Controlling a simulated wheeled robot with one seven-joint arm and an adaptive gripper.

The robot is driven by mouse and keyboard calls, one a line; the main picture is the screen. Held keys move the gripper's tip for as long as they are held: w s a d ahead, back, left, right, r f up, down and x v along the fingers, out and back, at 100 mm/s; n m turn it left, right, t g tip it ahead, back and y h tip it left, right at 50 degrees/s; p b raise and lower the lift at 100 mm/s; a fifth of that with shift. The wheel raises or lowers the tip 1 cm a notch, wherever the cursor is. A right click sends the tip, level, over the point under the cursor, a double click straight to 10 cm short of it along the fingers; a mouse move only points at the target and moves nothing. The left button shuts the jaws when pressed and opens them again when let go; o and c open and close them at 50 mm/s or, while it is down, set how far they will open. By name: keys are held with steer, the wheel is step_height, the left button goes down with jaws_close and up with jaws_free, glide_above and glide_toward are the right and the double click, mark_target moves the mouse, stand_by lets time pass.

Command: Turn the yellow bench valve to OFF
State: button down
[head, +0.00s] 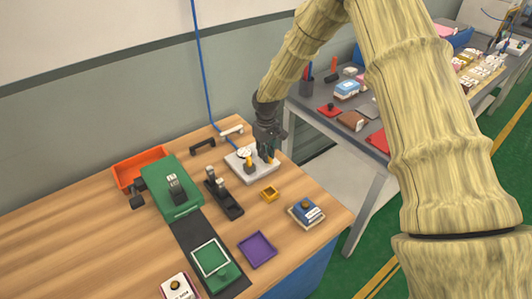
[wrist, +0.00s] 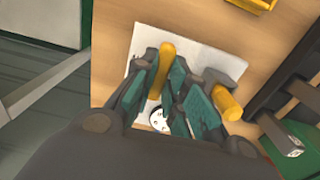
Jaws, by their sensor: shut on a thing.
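The yellow bench valve handle (wrist: 166,62) stands over a pale base plate (wrist: 205,62) on the wooden bench. In the wrist view it lies between the two fingers of my gripper (wrist: 166,78), which are closed on it. In the head view my gripper (head: 266,148) points down over the right part of the plate (head: 243,173). A second yellow knob (wrist: 226,101) with a grey mount sits beside it on the plate. A round white dial (wrist: 158,120) shows partly between the fingers. The fingers hide part of the handle, and no OFF mark is readable.
A small yellow tray (head: 269,194), a black stand (head: 222,197), a green device (head: 172,183) and a blue box (head: 308,211) stand near the plate. A purple tray (head: 257,250) lies in front. A grey table (head: 340,133) with several items is to the right.

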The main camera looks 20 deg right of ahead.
steer(key=shift+s+f, duration=0.2)
steer(key=shift+f, duration=0.05)
steer(key=c, duration=1.7)
jaws_free()
steer(key=shift+o, duration=1.3)
steer(key=shift+w, duration=0.15)
steer(key=shift+r, duration=0.25)
step_height(320, 180, up, 12)
steer(key=shift+f, duration=0.2)
steer(key=shift+r, duration=0.1)
